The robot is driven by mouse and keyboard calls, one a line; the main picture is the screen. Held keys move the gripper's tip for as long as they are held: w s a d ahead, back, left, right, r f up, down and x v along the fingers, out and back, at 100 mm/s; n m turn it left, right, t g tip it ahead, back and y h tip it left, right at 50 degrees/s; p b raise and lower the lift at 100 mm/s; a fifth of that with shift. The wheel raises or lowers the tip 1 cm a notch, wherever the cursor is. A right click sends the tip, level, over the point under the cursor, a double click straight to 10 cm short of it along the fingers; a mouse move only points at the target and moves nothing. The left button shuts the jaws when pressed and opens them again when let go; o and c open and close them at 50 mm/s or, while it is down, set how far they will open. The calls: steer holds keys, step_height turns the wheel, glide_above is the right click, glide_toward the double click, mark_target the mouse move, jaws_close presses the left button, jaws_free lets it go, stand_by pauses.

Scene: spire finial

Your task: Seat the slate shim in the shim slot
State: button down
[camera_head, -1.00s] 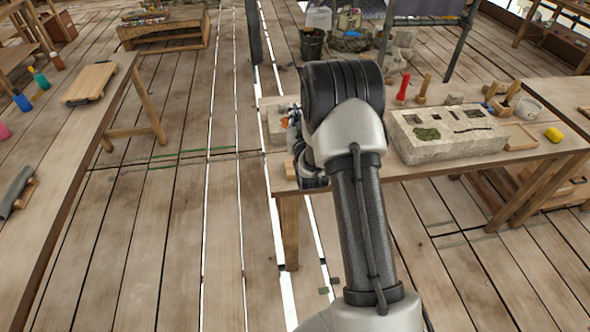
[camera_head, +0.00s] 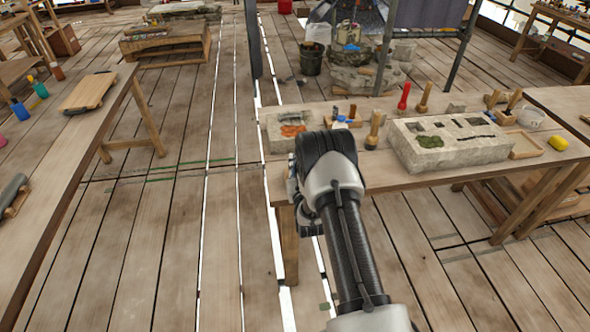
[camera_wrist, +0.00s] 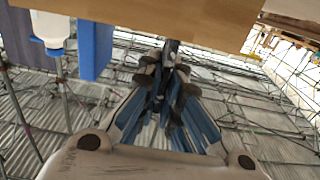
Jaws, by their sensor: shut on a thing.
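My gripper (camera_wrist: 171,72) is closed in the wrist view, with a small dark piece (camera_wrist: 171,48) between its fingertips, in front of a wooden surface. This piece may be the slate shim; its full shape is hidden. In the head view my arm hides the fingertips, and the wrist is at the near left edge of the workbench (camera_head: 390,183). A pale stone block (camera_head: 445,155) with several dark recesses and a green patch (camera_head: 430,142) stands on the bench to the right of my arm. Which recess is the shim slot cannot be told.
Another stone slab (camera_head: 275,132) with an orange patch (camera_head: 292,130) lies behind my wrist. A wooden-handled tool (camera_head: 374,130), a red-handled tool (camera_head: 404,97), a wooden tray (camera_head: 524,143) and a yellow object (camera_head: 558,143) stand around the block. Open floor lies left of the bench.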

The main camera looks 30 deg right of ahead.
steer(key=shift+f, duration=0.9)
steer(key=shift+f+b, duration=0.25)
steer(key=shift+b, duration=0.15)
steer(key=c, duration=1.8)
jaws_free()
steer(key=shift+r+p, duration=0.1)
steer(key=shift+p, duration=0.2)
